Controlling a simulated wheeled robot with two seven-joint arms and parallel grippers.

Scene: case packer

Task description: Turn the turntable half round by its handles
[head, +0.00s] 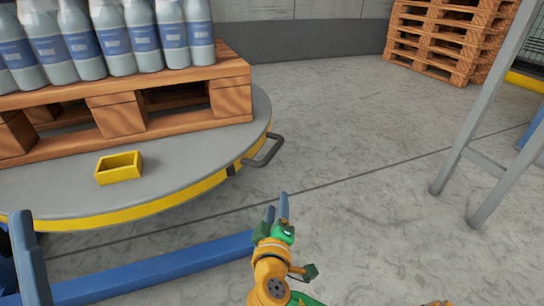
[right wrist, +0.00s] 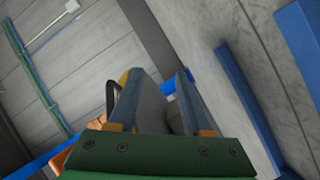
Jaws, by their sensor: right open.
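The turntable (head: 200,180) is a grey disc with a yellow rim at the left of the head view. A dark bar handle (head: 264,152) sticks out from its right edge. A dark curved bar that looks like this handle also shows in the right wrist view (right wrist: 111,96), beside the left finger and outside the jaws. My right gripper (head: 277,205) is open and empty, apart from the handle and below it in the head view. In the right wrist view its two fingers (right wrist: 168,85) stand apart. My left gripper is not in view. No other handle shows.
A wooden pallet (head: 120,118) with several bottles (head: 112,40) stands on the turntable, next to a small yellow box (head: 119,168). A blue beam (head: 150,270) runs along the floor in front. Grey posts (head: 490,120) and stacked pallets (head: 440,40) stand right. The middle floor is clear.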

